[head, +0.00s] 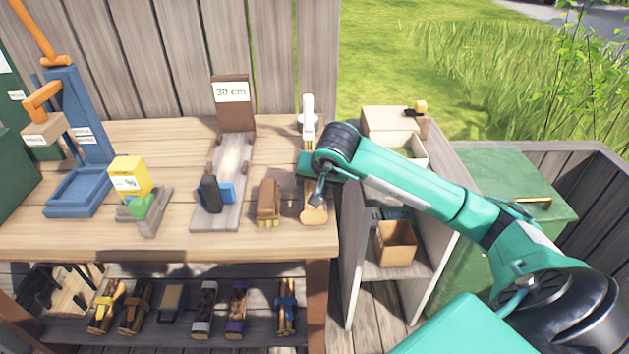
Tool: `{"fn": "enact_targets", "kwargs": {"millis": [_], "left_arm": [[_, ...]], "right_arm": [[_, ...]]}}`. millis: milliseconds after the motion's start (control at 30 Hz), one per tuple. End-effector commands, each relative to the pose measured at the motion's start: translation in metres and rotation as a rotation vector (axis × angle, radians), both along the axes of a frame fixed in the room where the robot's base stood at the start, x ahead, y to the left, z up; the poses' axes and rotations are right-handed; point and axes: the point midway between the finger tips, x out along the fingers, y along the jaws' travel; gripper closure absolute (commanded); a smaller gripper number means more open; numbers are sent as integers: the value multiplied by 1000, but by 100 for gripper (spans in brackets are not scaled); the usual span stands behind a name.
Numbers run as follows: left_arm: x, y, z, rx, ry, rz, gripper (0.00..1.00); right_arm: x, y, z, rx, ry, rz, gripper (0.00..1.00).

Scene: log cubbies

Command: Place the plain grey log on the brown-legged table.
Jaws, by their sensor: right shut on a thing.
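My right arm reaches in from the right, and my right gripper (316,178) is over the right end of the wooden table. It is shut on a log (314,215), whose pale round cut end faces me. The arm and gripper hide much of the log, so I cannot tell its full colour or whether it touches the tabletop. The table (110,238) has a light plank top and a brown leg (318,300) at its front right. A small brown log bundle (268,203) lies just left of the held log. My left gripper is not in view.
A grey measuring board (228,185) with a "30 cm" stop (232,100), a yellow box (130,177) and a blue stand (75,190) occupy the table. Several banded logs (205,308) lie on the lower shelf. A grey cubby unit (352,255) and green chest (520,180) stand right.

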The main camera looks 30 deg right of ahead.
Motion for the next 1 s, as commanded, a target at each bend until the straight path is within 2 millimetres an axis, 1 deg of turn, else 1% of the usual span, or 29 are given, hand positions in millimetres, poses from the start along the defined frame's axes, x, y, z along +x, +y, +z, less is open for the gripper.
{"fn": "enact_targets", "kwargs": {"millis": [67, 100, 200, 433, 567, 700, 1000], "left_arm": [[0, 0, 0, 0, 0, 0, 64], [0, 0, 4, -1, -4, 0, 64], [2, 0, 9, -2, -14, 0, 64], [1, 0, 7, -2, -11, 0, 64], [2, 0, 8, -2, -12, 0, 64], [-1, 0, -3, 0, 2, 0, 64], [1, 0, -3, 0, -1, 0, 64]], "right_arm": [[0, 0, -1, 0, -2, 0, 81], [0, 0, -2, 0, 0, 0, 41], [0, 0, -1, 0, 0, 0, 23], [0, 0, -1, 0, 0, 0, 23], [0, 0, 2, 1, 1, 0, 23], [-12, 1, 22, -3, -4, 1, 23], [-45, 7, 78, -2, -4, 0, 23]]}}
